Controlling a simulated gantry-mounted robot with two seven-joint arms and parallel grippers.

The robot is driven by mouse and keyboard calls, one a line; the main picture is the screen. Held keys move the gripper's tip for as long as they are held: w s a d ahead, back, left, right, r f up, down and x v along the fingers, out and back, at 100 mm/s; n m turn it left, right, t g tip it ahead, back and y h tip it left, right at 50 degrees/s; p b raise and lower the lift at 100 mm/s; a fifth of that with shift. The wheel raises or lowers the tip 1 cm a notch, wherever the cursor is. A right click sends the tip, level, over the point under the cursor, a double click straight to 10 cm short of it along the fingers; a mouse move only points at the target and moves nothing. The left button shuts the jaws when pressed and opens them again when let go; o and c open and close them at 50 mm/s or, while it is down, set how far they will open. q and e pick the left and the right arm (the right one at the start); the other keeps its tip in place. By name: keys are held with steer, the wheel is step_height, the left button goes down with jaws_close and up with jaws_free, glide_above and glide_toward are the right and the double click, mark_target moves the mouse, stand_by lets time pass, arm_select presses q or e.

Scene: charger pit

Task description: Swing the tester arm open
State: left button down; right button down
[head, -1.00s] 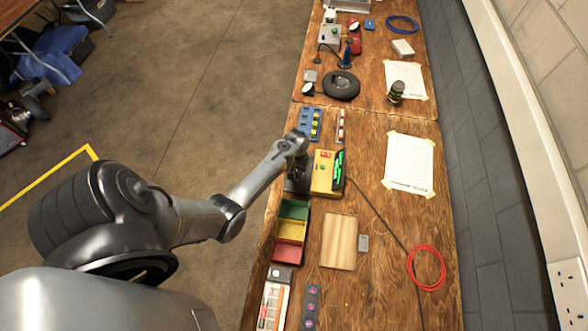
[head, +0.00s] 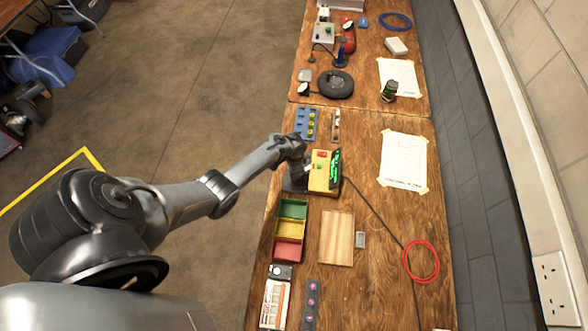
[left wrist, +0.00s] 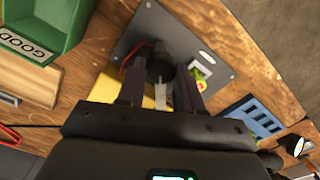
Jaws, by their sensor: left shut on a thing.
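The tester (head: 319,178) is a yellow box with a red part and a lit green display, on the wooden bench in the head view. My left gripper (head: 294,181) is at its left side, pointing down. In the left wrist view my left gripper (left wrist: 161,88) has its two dark fingers closed around a black rounded knob (left wrist: 158,64), which looks like the handle of the tester arm. The knob stands over a dark grey plate (left wrist: 195,48). The arm's hinge and its swing angle are hidden by my wrist. My right gripper is not in view.
Green, yellow and red bins (head: 276,226) stand just nearer than the tester. A blue rack (head: 299,124) lies just beyond it. A black cable runs from the tester past a wooden board (head: 336,238) and a red cable coil (head: 407,262). The bench right of the tester is mostly clear.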

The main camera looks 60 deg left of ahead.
arm_select(q)
steer(key=m, duration=0.4)
steer(key=shift+m, duration=1.7)
steer(key=shift+s, duration=0.1)
steer(key=c, duration=0.7)
jaws_free()
steer(key=shift+d, duration=0.1)
steer(key=shift+c, duration=0.2)
steer(key=shift+r, duration=0.55)
step_height(320, 180, up, 10)
steer(key=p, duration=0.4)
steer(key=shift+f, duration=0.15)
